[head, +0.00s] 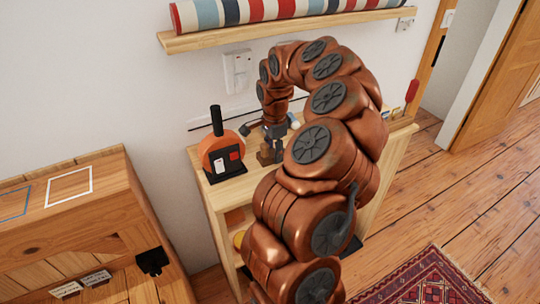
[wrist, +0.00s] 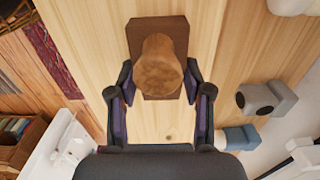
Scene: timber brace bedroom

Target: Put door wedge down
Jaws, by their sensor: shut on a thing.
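The door wedge appears to be the dark brown wooden block with a round, lighter brown knob (wrist: 158,68) in the wrist view. It also shows small and brown in the head view (head: 265,156), over the pale wooden top of a low shelf unit (head: 240,186). My gripper (wrist: 160,88) is shut on it, with one dark finger on each side of the knob. In the head view my gripper (head: 271,133) points down over the unit top. The wedge is at or just above this surface; I cannot tell whether it touches.
An orange and black device (head: 222,155) stands left of my gripper on the unit top. Grey cylindrical items (wrist: 257,99) lie to the right in the wrist view. A wall shelf (head: 285,30) with a striped roll is above. My arm hides much of the unit top.

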